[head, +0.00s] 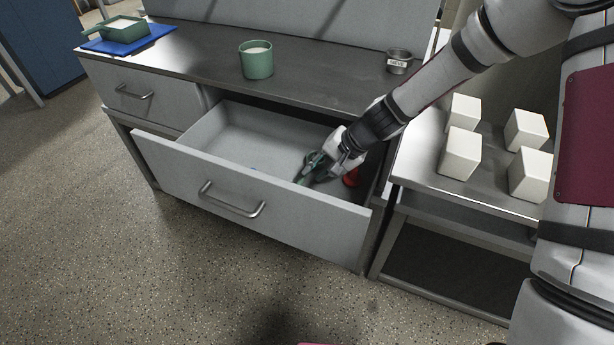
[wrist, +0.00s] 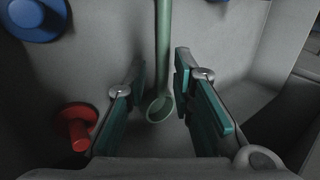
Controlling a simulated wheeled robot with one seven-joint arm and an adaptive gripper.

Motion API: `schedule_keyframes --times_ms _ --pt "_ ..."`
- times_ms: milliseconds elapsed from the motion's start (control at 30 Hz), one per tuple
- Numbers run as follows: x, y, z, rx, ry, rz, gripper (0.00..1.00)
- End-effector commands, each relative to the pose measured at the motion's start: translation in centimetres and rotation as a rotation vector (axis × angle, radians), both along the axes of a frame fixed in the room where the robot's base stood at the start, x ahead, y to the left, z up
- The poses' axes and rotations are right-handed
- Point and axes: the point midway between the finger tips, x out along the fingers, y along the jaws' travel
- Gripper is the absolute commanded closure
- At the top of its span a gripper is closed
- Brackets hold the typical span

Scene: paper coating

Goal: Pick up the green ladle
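The green ladle (wrist: 163,60) lies in the open drawer (head: 240,135). In the wrist view its handle runs from the top edge down to a small round bowl (wrist: 160,108). My gripper (head: 312,168) is down inside the drawer at its right part. In the wrist view my gripper (wrist: 163,95) is open, with one teal-padded finger on each side of the ladle and a gap to both. In the head view the ladle cannot be told apart from the fingers.
A red knobbed item (wrist: 78,132) and a blue one (wrist: 38,15) are at the left in the wrist view. The red item (head: 351,178) shows right of my gripper in the head view. Drawer walls surround my gripper. A green cup (head: 256,62) stands on the counter above; white blocks (head: 460,153) stand right.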

Motion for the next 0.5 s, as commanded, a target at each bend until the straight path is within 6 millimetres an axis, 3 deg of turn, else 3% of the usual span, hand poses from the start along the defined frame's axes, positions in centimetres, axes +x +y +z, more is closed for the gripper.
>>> schedule_keyframes --times_ms 267,500 --pt "0.3 0.9 -1.3 0.0 0.001 0.001 0.77" --pt "1.1 2.8 -4.1 0.001 0.002 0.0 0.77"
